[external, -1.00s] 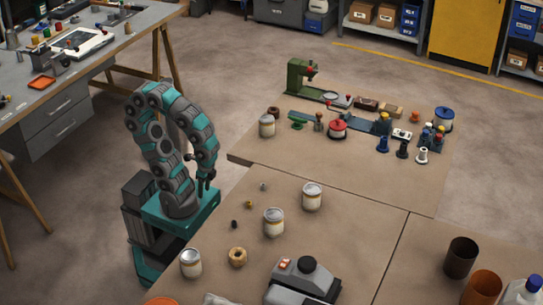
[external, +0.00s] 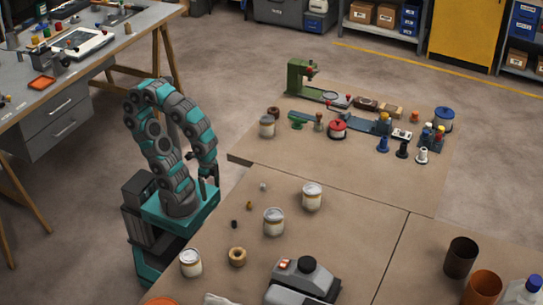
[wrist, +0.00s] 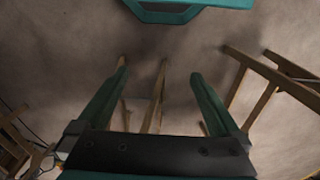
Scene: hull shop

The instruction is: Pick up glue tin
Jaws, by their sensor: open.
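Several pale tins with silver lids stand upright, and I cannot tell by label which is the glue tin. On the near bench, one tin (external: 312,197) is at the back, a second tin (external: 274,223) is in the middle and a third tin (external: 190,264) is at the front left. My gripper (external: 208,190) hangs low beside my base, left of the near bench and apart from every tin. In the wrist view my gripper (wrist: 159,70) is open and empty above the floor; no tin shows there.
A tan ring (external: 237,257) and small pieces lie near the tins. A grey and black machine (external: 305,278) stands at the near bench's front. Brown pots (external: 460,258) are at the right. In the wrist view, wooden trestle legs (wrist: 255,95) stand on the floor.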

